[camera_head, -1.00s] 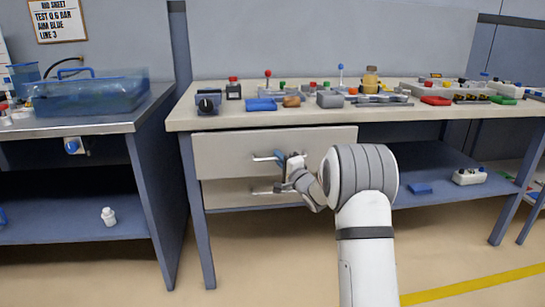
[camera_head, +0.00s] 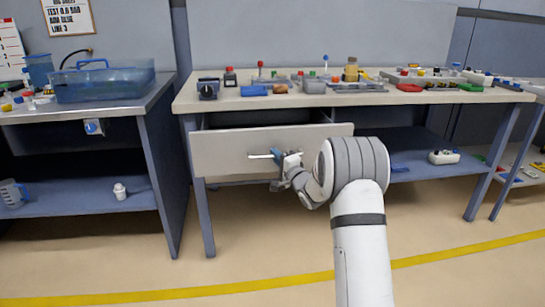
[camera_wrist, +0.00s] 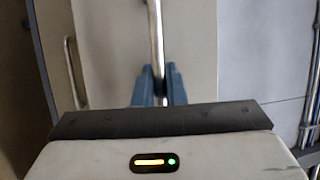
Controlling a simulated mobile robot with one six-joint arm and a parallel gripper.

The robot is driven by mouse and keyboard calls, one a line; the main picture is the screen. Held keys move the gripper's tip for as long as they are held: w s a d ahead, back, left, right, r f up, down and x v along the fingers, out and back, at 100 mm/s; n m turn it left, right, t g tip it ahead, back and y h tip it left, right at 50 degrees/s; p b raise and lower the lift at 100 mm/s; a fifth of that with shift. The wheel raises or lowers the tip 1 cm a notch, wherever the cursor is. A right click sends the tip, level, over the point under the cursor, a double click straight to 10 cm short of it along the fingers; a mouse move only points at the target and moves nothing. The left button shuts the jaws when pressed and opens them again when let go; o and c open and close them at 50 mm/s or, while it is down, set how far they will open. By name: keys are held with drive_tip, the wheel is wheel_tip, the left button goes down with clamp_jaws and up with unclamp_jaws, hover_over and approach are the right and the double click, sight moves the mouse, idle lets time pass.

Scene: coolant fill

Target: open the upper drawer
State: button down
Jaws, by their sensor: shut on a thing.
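The upper drawer (camera_head: 225,150) is a pale front under the bench top. It is pulled out partway, with a dark gap above its front edge. My gripper (camera_head: 280,157) is shut on the drawer's bar handle (camera_head: 258,156). In the wrist view the blue fingertips of my gripper (camera_wrist: 159,88) close around the metal handle (camera_wrist: 156,40), in front of the pale drawer front (camera_wrist: 112,50). The lower drawer is mostly hidden behind the upper one in the head view. Another handle (camera_wrist: 75,72) shows at the left in the wrist view.
The workbench (camera_head: 330,99) carries knobs, blocks and small devices. A left bench (camera_head: 95,110) holds a clear blue tank (camera_head: 105,85). A lower shelf (camera_head: 420,165) lies right of the drawers. The floor in front is clear, with a yellow line (camera_head: 220,287).

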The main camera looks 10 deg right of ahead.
drive_tip(key=shift+d+f, duration=0.1)
drive_tip(key=shift+d, duration=0.2)
drive_tip(key=c, duration=1.8)
unclamp_jaws()
drive_tip(key=shift+o, duration=0.2)
drive_tip(key=shift+a, duration=0.1)
drive_tip(key=p+v, duration=0.1)
drive_tip(key=v, duration=0.7)
drive_tip(key=shift+p, duration=0.4)
